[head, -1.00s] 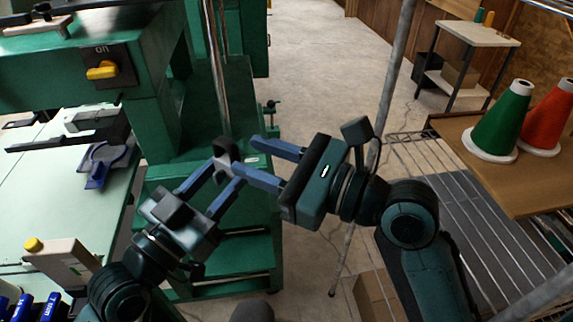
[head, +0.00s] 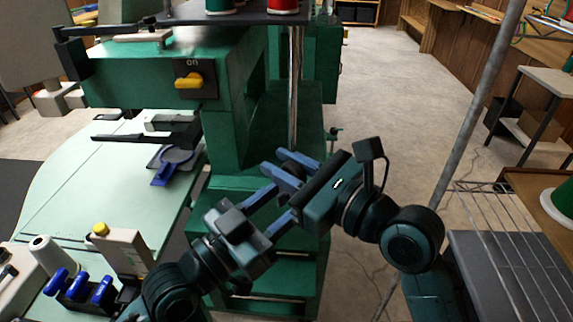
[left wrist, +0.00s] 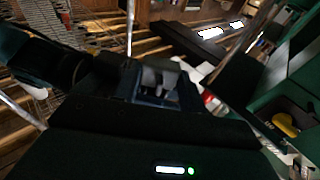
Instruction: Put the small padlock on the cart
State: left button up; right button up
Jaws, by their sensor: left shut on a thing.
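A small dark grey thing (head: 297,158), likely the padlock, shows between the blue fingers where my two grippers meet, in front of the green machine. My left gripper (head: 284,197) is shut on it from below left; a grey shape (left wrist: 160,76) also shows at its fingers in the left wrist view. My right gripper (head: 272,159) reaches in from the right, its fingers around or beside the grey thing. The fingers hide much of it, and I cannot tell whether the right one grips it. I cannot pick out a cart for certain.
The green machine (head: 225,130) with a yellow switch (head: 189,80) stands close ahead. A pale green table (head: 85,190) is at left. A wire shelf (head: 500,225) and pole (head: 470,130) are at right, with a light-topped stand (head: 548,80) beyond. Floor (head: 400,100) is open between.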

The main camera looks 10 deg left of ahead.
jog(key=shift+s, duration=0.1)
grip_shut()
pick_arm(q)
jog(key=o, duration=1.2)
